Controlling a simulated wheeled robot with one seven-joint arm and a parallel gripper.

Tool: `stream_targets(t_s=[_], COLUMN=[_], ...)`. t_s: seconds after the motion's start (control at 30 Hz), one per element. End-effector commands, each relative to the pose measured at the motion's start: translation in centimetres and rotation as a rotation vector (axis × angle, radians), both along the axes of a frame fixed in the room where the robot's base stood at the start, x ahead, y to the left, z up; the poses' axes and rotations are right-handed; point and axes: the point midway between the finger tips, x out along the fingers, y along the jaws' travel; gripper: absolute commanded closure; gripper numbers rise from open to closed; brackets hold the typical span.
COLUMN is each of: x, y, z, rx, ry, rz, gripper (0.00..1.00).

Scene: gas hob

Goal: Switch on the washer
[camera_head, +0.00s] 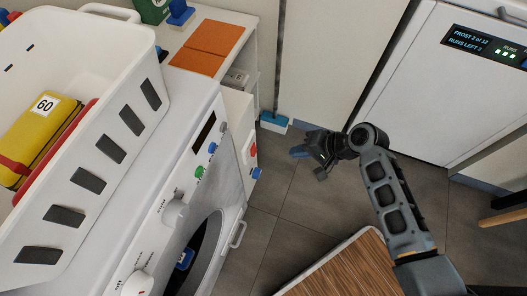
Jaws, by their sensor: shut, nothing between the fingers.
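The white washer (140,228) stands at the left, its front panel facing right. The panel has a dark display (204,132), a green button (200,172), a blue button (212,148), a grey button (224,127) and white knobs, one of them a large knob (174,212). Its round dark door opening (200,252) is partly cut off at the bottom, with a blue item inside. My gripper (300,152) is shut and empty. It hangs over the floor to the right of the washer, clear of the panel and buttons.
A white basket (150,60) holding a yellow bundle (38,135) marked 60 stands on the washer. Orange mats (208,48) lie on a shelf behind. A white appliance (420,90) with a lit display is at right. A wood-topped surface (345,275) is below my arm.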

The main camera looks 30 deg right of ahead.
Motion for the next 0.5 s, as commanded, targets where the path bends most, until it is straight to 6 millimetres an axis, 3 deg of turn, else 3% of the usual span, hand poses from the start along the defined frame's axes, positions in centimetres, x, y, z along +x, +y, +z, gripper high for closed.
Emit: stream_targets(t_s=[0.27, 0.5], x=[0.0, 1.4], y=[0.1, 1.1], z=[-0.1, -2.2], rx=[-0.002, -0.001], ry=[0.000, 0.000], rz=[0.000, 0.002], gripper=[1.00, 1.00])
